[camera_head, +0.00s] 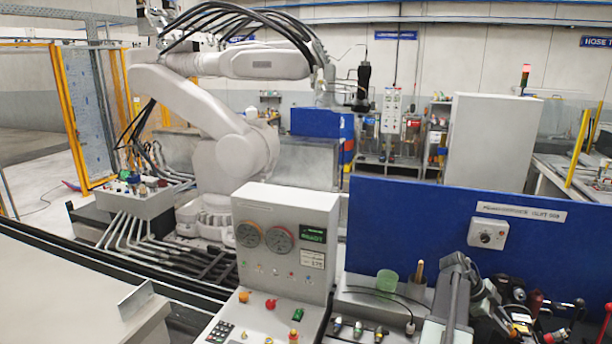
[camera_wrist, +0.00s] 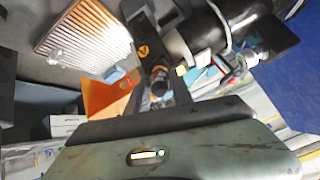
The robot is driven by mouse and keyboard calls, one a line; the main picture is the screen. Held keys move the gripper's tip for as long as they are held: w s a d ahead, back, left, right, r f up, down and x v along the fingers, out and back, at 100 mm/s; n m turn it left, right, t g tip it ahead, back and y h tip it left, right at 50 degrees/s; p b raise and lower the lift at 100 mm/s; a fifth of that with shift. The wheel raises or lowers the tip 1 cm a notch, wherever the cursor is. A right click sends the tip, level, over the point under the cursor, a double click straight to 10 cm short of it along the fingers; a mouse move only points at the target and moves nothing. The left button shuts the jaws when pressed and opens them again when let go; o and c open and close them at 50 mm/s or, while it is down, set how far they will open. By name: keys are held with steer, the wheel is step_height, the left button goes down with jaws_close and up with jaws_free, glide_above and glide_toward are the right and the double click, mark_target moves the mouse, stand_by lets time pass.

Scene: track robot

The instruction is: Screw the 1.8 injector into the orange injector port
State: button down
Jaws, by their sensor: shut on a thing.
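In the wrist view my gripper (camera_wrist: 160,97) reaches up from the bottom edge, its fingers close together. It is shut on a small dark cylindrical fitting (camera_wrist: 160,82) with a brownish ring, which appears to be the injector. No 1.8 marking is readable. Just beyond it is a black block (camera_wrist: 146,45) with an orange triangle mark; I cannot tell whether the fitting touches it. An orange part (camera_wrist: 103,97) lies to the left, partly hidden; I cannot tell whether it is the orange port. In the head view, my gripper's tips cannot be made out.
A ribbed metal plate (camera_wrist: 83,38) and a thick dark cylinder (camera_wrist: 205,30) with cables crowd the fitting. In the head view a blue panel (camera_head: 400,220) stands behind the bench. A green cup (camera_head: 387,280) and a grey control console (camera_head: 285,240) stand left of the cluttered corner.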

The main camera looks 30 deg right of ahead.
steer(key=shift+m, duration=1.1)
steer(key=shift+m, duration=0.9)
steer(key=m, duration=1)
steer(key=shift+s, duration=0.1)
steer(key=c, duration=1.1)
jaws_free()
steer(key=shift+c, duration=0.9)
steer(key=shift+r, duration=0.1)
